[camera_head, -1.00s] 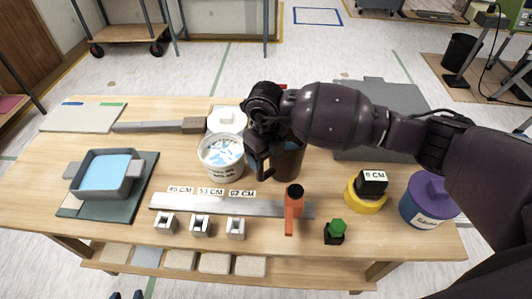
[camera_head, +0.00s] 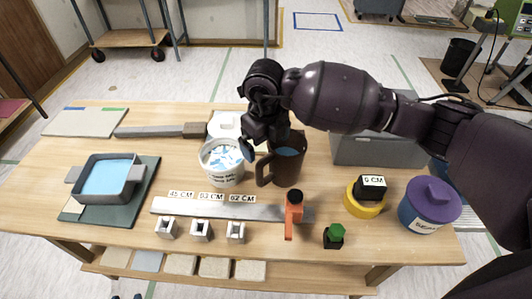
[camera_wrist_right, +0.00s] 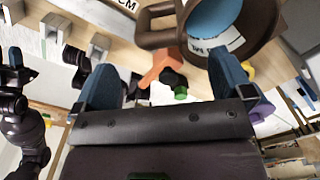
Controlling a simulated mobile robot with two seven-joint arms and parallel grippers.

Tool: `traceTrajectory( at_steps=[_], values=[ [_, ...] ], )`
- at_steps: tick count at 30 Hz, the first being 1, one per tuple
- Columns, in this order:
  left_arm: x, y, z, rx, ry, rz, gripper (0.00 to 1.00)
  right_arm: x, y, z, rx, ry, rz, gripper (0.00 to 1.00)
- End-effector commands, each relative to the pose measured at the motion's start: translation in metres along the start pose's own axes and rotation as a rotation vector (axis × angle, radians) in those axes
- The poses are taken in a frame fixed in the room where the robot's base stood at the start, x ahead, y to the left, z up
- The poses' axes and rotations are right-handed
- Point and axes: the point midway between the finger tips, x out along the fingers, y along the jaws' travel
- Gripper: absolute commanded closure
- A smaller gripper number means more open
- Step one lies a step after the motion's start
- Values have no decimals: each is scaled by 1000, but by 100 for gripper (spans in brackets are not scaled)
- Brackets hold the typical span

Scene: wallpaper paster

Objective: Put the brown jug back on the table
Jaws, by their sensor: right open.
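The brown jug (camera_head: 289,168) stands upright on the wooden table (camera_head: 335,185), with blue liquid inside and its handle toward the left. In the right wrist view the jug (camera_wrist_right: 245,42) and its handle (camera_wrist_right: 156,30) show beyond the fingers. My right gripper (camera_head: 262,148) is at the jug's upper left, above the handle. In the right wrist view its blue fingers (camera_wrist_right: 168,82) are wide apart with nothing between them.
A white bucket (camera_head: 222,175) stands close left of the jug. A metal ruler (camera_head: 215,209) and an orange-handled tool (camera_head: 292,216) lie in front. A yellow tape roll (camera_head: 365,206) and a purple-lidded tub (camera_head: 430,205) are right. A grey box (camera_head: 375,150) is behind right.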

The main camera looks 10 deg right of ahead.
Motion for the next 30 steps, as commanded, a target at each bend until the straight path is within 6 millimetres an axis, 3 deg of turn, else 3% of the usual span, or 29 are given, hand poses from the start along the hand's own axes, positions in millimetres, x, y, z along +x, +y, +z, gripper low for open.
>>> traceTrajectory(
  at_steps=[3,10,30],
  values=[
    [-2,0,1,-1,-3,-1,57,-24,0,0,-2,-3,-2,2],
    [-4,-1,6,-2,-13,-3,57,-50,0,0,0,0,-1,2],
    [1,0,-4,-1,6,0,57,-56,0,0,-1,1,0,2]
  ],
)
